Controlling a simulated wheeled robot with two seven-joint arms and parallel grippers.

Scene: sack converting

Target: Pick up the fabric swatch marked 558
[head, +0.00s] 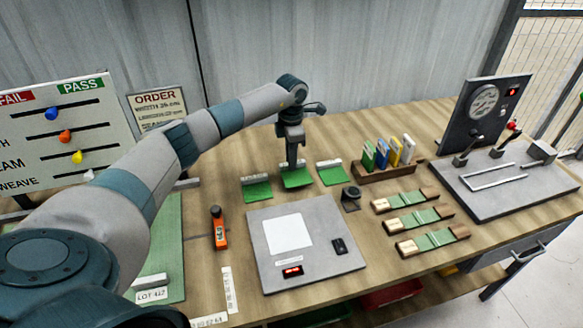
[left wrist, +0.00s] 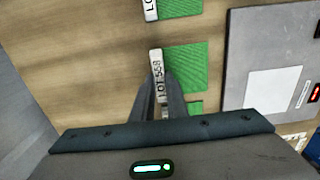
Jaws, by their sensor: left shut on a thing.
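The green fabric swatch marked 558 (head: 296,182) is the middle one of three in the head view. In the left wrist view its green cloth (left wrist: 188,68) and white "LOT 558" header (left wrist: 156,64) show, the header partly hidden by a finger. My left gripper (head: 292,166) points down and is shut on the header of this swatch. Its fingers (left wrist: 162,92) show in the left wrist view. Whether the swatch is clear of the table cannot be told. My right gripper is not in view.
Green swatches lie to the left (head: 257,190) and right (head: 332,175). A grey scale plate (head: 265,262) with a white square is in front. An orange tool (head: 220,232), a wooden card rack (head: 380,172), several banded strips (head: 418,218) and a grey test machine (head: 490,195) stand nearby.

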